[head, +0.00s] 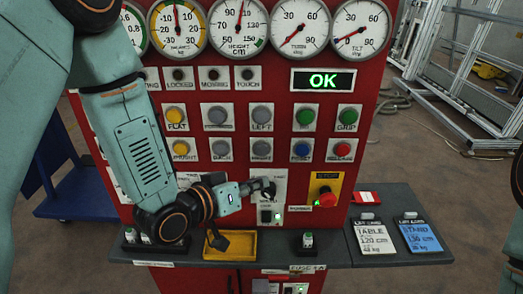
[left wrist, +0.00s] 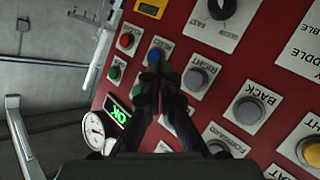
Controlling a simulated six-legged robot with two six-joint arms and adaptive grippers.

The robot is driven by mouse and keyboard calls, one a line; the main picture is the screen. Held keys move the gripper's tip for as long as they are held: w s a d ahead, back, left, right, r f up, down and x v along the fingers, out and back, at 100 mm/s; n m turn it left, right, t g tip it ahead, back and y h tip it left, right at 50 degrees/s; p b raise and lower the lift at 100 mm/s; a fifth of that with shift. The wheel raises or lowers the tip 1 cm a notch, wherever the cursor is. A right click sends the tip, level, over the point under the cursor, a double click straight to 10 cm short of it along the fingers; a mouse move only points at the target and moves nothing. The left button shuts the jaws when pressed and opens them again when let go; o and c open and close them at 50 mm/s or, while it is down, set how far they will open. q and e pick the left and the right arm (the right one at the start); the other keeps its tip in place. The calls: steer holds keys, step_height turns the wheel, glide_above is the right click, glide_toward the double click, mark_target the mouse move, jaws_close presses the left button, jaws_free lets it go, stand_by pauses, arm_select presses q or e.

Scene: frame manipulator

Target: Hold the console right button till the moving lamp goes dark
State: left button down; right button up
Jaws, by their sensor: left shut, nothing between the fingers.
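The red console (head: 290,100) fills the middle of the head view. Its grey right button (head: 262,149) is in the lower button row, and it also shows in the left wrist view (left wrist: 195,79). The moving lamp (head: 214,74) is in the row above and looks dark. My left gripper (head: 268,188) is shut and empty, in front of the console just below the right button in the head view. In the left wrist view its fingertips (left wrist: 153,68) appear between the blue button (left wrist: 156,56) and the right button. Contact with either cannot be told. My right gripper is not in view.
A green OK display (head: 323,80) is lit. A red mushroom button (head: 326,197) on a yellow plate sits right of my left gripper. A yellow tray (head: 240,245) and two cards (head: 375,238) lie on the grey shelf (head: 350,258). Other buttons surround the right button closely.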

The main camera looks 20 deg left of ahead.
mark_target(261, 150)
arm_select(q)
steer(key=w+a, duration=0.2)
steer(key=w, duration=0.6)
steer(key=shift+w+a, duration=0.2)
steer(key=shift+a, duration=0.05)
steer(key=shift+w, duration=0.15)
stand_by(1.4)
steer(key=shift+w+a, duration=0.1)
steer(key=shift+w, duration=0.2)
